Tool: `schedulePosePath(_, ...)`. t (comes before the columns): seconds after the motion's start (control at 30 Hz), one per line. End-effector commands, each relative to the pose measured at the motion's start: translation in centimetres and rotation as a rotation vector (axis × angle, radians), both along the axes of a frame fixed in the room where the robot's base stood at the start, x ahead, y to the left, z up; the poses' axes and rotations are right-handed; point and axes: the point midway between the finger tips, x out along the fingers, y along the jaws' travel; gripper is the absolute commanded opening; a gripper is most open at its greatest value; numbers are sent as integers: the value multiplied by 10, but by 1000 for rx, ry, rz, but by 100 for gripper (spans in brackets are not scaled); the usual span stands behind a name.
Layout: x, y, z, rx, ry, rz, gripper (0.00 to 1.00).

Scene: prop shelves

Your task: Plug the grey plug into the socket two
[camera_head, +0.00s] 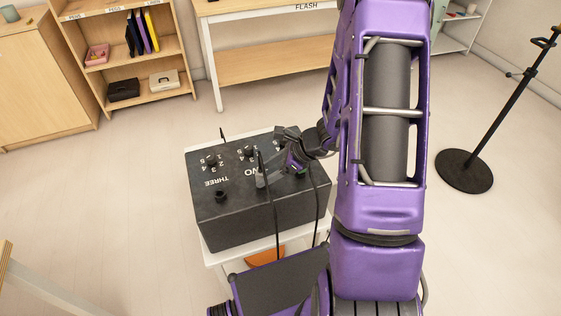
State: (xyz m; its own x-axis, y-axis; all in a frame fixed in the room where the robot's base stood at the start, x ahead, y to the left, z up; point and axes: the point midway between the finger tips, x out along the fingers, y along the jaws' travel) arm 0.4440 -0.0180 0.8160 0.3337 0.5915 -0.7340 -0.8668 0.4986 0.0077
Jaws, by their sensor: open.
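A black box (240,226) with upside-down white lettering stands on a white stand. The label THREE (216,182) is readable beside a dark round socket (221,196). A second label (250,172), partly covered by my gripper, looks like TWO; its socket cannot be made out. The grey plug (260,181) appears upright at the box top beside that label, with a black cable rising from it and hanging over the front. My gripper (272,172) is open, reaching in from the right close to the plug. Whether its fingers surround or touch the plug cannot be told.
Dark knobs with numbers (212,160) sit on the box's far side. Shelves (150,60) stand behind, a black pole stand (464,170) at right.

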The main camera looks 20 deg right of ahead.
Motion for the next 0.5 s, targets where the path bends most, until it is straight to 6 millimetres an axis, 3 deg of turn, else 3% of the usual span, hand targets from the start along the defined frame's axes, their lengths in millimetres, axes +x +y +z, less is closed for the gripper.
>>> schedulePosePath(0.5,-37,-67,85,-3,-3,-5,71)
